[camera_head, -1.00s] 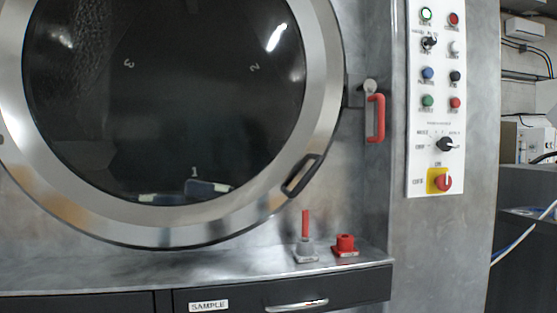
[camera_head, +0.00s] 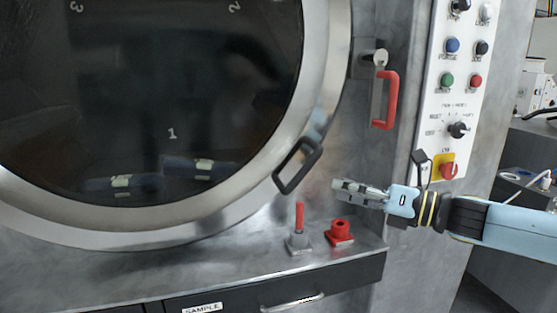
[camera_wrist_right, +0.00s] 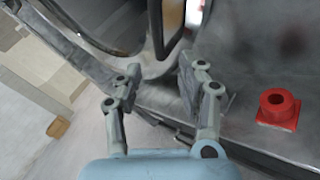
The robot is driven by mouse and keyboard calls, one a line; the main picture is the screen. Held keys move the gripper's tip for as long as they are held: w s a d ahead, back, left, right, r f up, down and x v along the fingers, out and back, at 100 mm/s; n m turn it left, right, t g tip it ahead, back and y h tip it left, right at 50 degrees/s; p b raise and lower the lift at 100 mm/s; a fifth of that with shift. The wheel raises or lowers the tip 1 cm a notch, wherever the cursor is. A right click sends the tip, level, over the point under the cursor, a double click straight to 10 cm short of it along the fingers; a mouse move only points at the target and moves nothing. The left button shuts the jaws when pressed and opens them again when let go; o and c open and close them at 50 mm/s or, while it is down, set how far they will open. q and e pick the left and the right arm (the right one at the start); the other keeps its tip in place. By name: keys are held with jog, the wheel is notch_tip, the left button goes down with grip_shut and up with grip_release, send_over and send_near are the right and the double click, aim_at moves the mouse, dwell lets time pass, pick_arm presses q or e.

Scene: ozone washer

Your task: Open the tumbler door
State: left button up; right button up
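The round tumbler door (camera_head: 325,95) has a steel ring and dark glass, and looks shut in the head view. Its black loop handle (camera_head: 280,181) is on the lower right of the ring. A red latch handle (camera_head: 388,100) is to the right of the door. My right gripper (camera_head: 338,188) comes in from the right, a little right of the loop handle and apart from it. In the right wrist view my right gripper (camera_wrist_right: 160,82) has its fingers spread with nothing held, and the loop handle (camera_wrist_right: 156,30) is beyond the fingertips. My left gripper is out of view.
A ledge under the door carries a red-stick fitting (camera_head: 299,228) and a red socket block (camera_head: 340,233), which also shows in the right wrist view (camera_wrist_right: 278,122). A control panel (camera_head: 440,105) is behind my right arm. A drawer labelled SAMPLE (camera_head: 250,297) is below.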

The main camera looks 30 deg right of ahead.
aim_at(303, 172)
jog(key=x, duration=0.3)
jog(key=r+p+x, duration=0.1)
jog(key=x, duration=0.2)
jog(key=p+x, duration=0.1)
jog(key=x, duration=0.2)
jog(key=shift+w+d+r, duration=0.25)
jog(key=shift+w, duration=0.05)
jog(key=shift+w+a+f, duration=0.15)
jog(key=shift+w+a, duration=0.1)
jog(key=shift+w, duration=0.15)
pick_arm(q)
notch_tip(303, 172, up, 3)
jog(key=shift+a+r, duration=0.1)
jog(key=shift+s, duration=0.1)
pick_arm(e)
grip_shut()
